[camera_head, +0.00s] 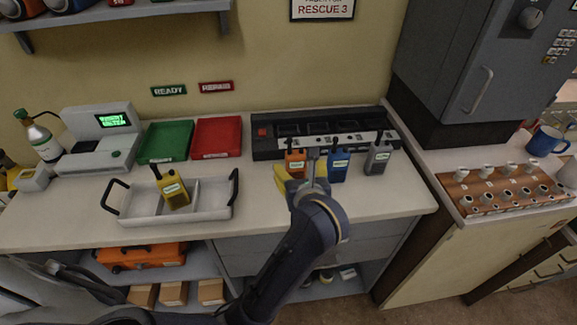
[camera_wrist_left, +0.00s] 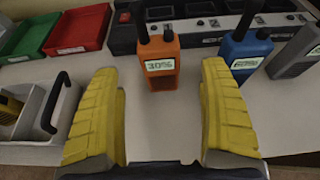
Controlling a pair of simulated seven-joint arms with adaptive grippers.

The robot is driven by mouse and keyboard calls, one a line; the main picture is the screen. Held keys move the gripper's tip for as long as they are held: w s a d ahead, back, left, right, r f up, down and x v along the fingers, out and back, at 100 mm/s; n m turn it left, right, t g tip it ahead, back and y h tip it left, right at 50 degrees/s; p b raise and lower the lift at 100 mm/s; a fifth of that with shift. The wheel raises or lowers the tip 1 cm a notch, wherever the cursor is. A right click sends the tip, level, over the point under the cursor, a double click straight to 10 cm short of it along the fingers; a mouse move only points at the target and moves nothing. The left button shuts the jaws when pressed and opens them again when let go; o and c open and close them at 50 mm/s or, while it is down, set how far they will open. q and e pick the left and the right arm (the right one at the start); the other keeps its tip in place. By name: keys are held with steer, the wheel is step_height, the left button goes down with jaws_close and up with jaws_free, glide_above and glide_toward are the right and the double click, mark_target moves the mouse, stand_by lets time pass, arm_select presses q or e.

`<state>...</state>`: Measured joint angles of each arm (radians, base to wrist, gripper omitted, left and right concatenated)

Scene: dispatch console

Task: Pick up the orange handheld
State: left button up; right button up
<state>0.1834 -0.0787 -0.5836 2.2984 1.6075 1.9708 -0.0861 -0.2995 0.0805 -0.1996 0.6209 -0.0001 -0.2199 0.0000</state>
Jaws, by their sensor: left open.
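The orange handheld (camera_head: 294,162) stands upright on the counter in front of the dark charger dock, between my arm and the dock. In the left wrist view the orange handheld (camera_wrist_left: 160,55) shows a "30%" label, straight ahead between and beyond the yellow fingers. My left gripper (camera_head: 302,178) is open and empty, apart from the handheld; in the head view the wrist partly hides it. The left gripper (camera_wrist_left: 158,85) has both fingers spread wide in the wrist view. My right gripper is not in view.
A blue handheld (camera_head: 338,165) stands close to the right of the orange one, with a grey handheld (camera_head: 377,159) further right. The charger dock (camera_head: 262,149) is behind. A white tray (camera_head: 225,211) holding a yellow handheld (camera_head: 174,192) is at left. Red (camera_head: 217,136) and green (camera_head: 166,141) trays lie behind it.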

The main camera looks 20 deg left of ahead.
mark_target(296, 163)
arm_select(q)
steer(key=shift+x, duration=3.45)
steer(key=shift+r, duration=0.1)
steer(key=c, duration=1.5)
